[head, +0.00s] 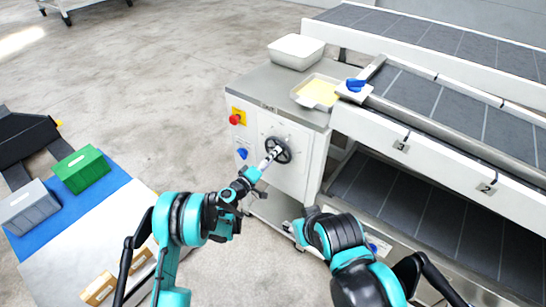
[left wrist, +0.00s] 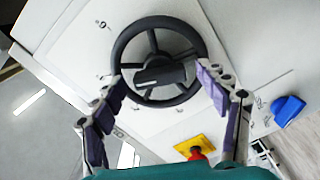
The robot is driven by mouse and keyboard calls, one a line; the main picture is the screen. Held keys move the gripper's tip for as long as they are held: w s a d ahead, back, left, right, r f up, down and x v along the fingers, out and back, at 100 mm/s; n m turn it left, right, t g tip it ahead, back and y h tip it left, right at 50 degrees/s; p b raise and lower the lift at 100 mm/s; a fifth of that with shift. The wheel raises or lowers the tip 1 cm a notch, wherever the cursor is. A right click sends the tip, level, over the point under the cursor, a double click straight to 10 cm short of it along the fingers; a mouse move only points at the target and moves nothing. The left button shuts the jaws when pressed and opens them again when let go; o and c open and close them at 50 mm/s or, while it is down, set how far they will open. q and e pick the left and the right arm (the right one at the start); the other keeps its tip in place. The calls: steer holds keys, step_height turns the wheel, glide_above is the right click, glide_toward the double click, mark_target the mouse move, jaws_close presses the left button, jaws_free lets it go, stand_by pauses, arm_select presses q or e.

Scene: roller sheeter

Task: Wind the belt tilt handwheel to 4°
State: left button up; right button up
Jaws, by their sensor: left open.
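The black spoked handwheel (head: 283,153) is on the white front panel of the machine. In the left wrist view the handwheel (left wrist: 201,43) fills the upper middle, with a dark bar across its hub. Small marks surround it on the panel, too small to read. My left gripper (head: 271,158) is right in front of the wheel. In the left wrist view the left gripper (left wrist: 163,82) is open, its fingers on either side of the lower wheel; contact cannot be told. My right gripper (head: 297,232) is low beside the machine, apart from the wheel; its jaws are unclear.
A red stop button (head: 235,119) on yellow and a blue knob (head: 242,153) are left of the wheel. A white bin (head: 296,50) and a tray of dough (head: 306,101) sit on top. Conveyor belts (head: 440,104) extend right.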

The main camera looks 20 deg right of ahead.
arm_select(q)
steer(key=v, duration=0.6)
steer(key=shift+s+a, duration=0.2)
steer(key=shift+a, duration=0.05)
stand_by(0.4)
steer(key=s+a+r+m+g+y, duration=0.1)
steer(key=s+a+r+y, duration=0.2)
steer(key=s+a+r, duration=0.35)
steer(key=s+a+r+m+g+y, duration=0.1)
steer(key=s+a+r+m+y, duration=0.15)
steer(key=a+r, duration=0.55)
steer(key=s+a+g+y, duration=0.1)
steer(key=s+a+y, duration=0.3)
steer(key=s+a, duration=0.5)
steer(key=s+a+f+g+y, duration=0.1)
steer(key=s+a+y, duration=0.3)
steer(key=s+a, duration=0.5)
steer(key=s+n, duration=0.1)
steer(key=s, duration=0.4)
steer(key=shift+s+a+f+y, duration=0.25)
steer(key=shift+s+a+y, duration=0.05)
steer(key=shift+a+y, duration=0.1)
